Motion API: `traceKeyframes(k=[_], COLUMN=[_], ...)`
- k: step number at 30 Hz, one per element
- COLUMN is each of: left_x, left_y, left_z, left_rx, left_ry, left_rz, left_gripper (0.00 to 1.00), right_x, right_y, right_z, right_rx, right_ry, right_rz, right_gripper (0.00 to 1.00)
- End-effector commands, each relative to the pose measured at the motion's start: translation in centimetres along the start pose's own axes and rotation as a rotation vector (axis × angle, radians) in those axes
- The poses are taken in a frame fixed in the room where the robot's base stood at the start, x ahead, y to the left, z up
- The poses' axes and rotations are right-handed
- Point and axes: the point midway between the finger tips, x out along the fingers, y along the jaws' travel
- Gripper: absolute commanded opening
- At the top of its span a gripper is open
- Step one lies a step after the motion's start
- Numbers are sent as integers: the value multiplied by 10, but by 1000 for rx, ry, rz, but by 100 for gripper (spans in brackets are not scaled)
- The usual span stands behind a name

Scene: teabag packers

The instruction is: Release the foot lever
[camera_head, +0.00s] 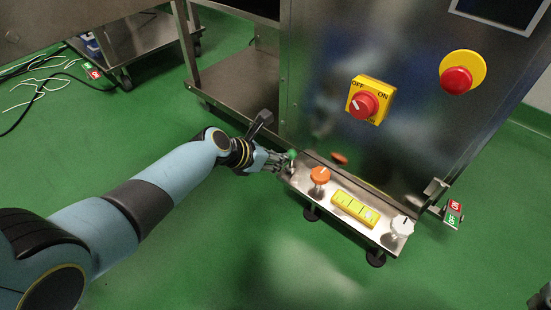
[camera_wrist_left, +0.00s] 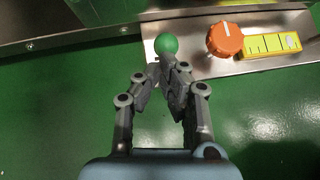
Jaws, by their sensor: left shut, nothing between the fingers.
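A small green ball knob (camera_head: 292,154) stands at the left end of a steel control panel (camera_head: 330,205) low on the machine. My left gripper (camera_head: 282,161) is at this knob, its fingers shut and empty. In the left wrist view the fingertips (camera_wrist_left: 172,63) meet just below the green knob (camera_wrist_left: 166,44); I cannot tell whether they touch it. A small lever with red ON and green OFF labels (camera_head: 454,213) sticks out at the machine's lower right corner, away from the gripper. I cannot tell which of these is the foot lever. My right gripper is not in view.
Beside the green knob are an orange dial (camera_head: 320,176), a yellow plate (camera_head: 355,208) and a white knob (camera_head: 402,226). A red rotary switch (camera_head: 363,105) and a red button (camera_head: 456,80) sit higher. A steel cart (camera_head: 140,38) stands at upper left. The green floor in front is clear.

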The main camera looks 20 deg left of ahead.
Motion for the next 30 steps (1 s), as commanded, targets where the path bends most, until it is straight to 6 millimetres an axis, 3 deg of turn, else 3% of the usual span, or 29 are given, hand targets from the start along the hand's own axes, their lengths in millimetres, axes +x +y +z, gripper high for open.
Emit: traceKeyframes(k=[10, 14, 21, 30], left_x=[0, 0, 1, 3], left_y=[0, 1, 2, 2], left_z=[4, 7, 11, 14], left_rx=[-2, -6, -11, -21], left_ry=[25, 42, 85, 145], left_rz=[-3, -5, -10, -17], left_gripper=[0, 0, 0, 0], right_x=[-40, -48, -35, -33], right_y=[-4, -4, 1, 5], right_z=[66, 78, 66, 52], right_rx=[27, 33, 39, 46], right_ry=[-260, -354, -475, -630], right_rz=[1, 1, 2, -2], right_gripper=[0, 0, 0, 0])
